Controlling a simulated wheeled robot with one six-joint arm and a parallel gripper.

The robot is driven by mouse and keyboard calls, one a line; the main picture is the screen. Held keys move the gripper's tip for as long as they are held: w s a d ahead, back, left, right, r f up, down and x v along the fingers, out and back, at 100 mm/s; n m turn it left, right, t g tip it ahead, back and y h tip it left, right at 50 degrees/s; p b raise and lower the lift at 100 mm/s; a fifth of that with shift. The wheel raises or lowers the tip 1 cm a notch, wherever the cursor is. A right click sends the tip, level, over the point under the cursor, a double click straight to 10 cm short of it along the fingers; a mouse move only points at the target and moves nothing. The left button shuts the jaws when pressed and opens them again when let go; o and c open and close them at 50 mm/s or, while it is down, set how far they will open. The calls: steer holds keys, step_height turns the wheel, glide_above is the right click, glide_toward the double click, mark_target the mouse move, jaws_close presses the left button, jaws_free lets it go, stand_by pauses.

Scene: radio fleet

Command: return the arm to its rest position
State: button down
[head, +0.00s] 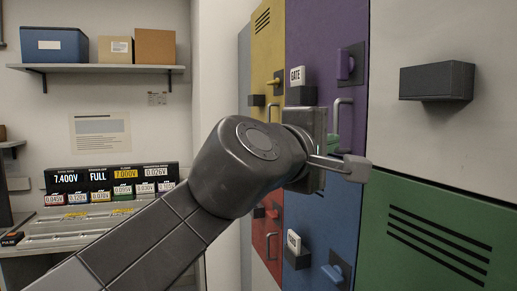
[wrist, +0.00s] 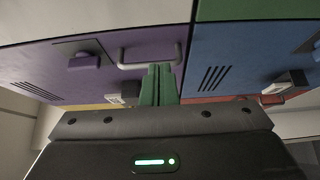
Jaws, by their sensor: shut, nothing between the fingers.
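My gripper (head: 333,143) is in front of the lockers in the head view, at the end of my outstretched arm; my wrist hides most of it. In the wrist view its two green fingers (wrist: 159,85) are closed together with nothing between them. The fingertips appear close to the bar handle (wrist: 148,56) of the purple locker door (wrist: 120,75). I cannot tell whether they touch it. In the head view the purple door (head: 322,50) looks shut.
A yellow door (head: 268,50), a red door (head: 268,225), a blue door (head: 345,220) and a green door (head: 440,235) surround my wrist closely. A dark box (head: 437,81) juts from the wall at right. A shelf (head: 110,68) and a workbench with displays (head: 110,185) stand at left.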

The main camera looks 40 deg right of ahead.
steer(key=v, duration=0.4)
steer(key=shift+w+a+b, duration=0.15)
steer(key=shift+a+b, duration=0.15)
steer(key=shift+a, duration=0.05)
steer(key=shift+d, duration=0.15)
steer(key=p, duration=0.2)
glide_toward(354, 137)
steer(key=x, duration=0.5)
steer(key=shift+d, duration=0.15)
